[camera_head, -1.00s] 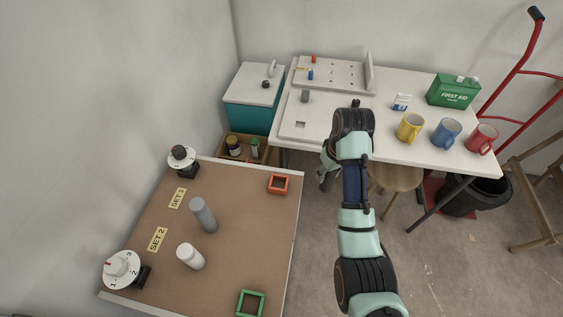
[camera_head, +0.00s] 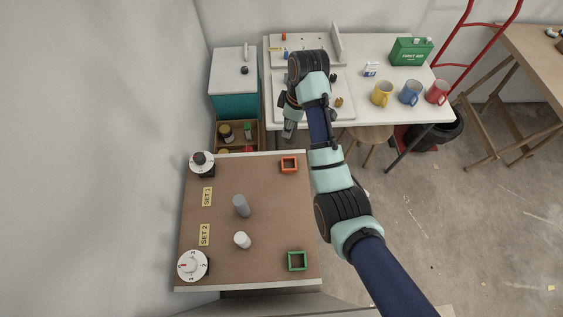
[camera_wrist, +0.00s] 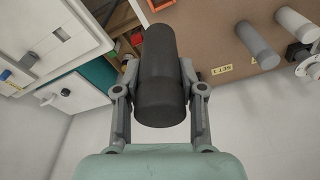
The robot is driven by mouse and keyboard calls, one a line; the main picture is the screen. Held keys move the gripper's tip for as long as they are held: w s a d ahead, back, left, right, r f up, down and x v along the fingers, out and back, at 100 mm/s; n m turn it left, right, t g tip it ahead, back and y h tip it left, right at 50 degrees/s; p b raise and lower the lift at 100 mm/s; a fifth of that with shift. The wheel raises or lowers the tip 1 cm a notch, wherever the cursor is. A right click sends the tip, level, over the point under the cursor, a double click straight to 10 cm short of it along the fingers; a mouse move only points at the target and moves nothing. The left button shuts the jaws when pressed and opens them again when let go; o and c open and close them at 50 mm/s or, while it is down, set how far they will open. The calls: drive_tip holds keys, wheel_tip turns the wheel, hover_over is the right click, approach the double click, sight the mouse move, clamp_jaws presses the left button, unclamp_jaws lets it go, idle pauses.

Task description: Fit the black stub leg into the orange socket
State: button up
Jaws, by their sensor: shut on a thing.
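The orange socket (camera_head: 289,165) is a small open square frame at the far right corner of the brown table. My gripper (camera_head: 288,133) hangs above the gap between the brown table and the white table, just beyond the socket in the head view. In the wrist view my gripper (camera_wrist: 160,95) is shut on the black stub leg (camera_wrist: 158,75), a thick dark cylinder held between both fingers, clear of any surface there. The leg is not clearly distinguishable in the head view.
A grey cylinder (camera_head: 241,206) and a white cylinder (camera_head: 242,240) stand on the brown table. A green square socket (camera_head: 297,261) is at its near right corner. Two dials (camera_head: 203,163) (camera_head: 193,266) line its left side. Mugs (camera_head: 382,93) stand on the white table.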

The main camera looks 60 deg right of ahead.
drive_tip(key=shift+f+b, duration=4.9)
drive_tip(key=shift+f, duration=4.95)
drive_tip(key=o, duration=1.2)
drive_tip(key=shift+f, duration=0.15)
drive_tip(key=shift+c, duration=0.2)
drive_tip(key=r+p, duration=0.1)
drive_tip(key=r, duration=0.3)
drive_tip(key=s+r+p, duration=0.1)
drive_tip(key=r+p, duration=0.1)
drive_tip(key=r, duration=0.2)
drive_tip(key=s+r+p, duration=0.1)
drive_tip(key=r, duration=0.3)
drive_tip(key=shift+d+r, duration=0.15)
drive_tip(key=shift+r, duration=0.05)
drive_tip(key=shift+f, duration=0.1)
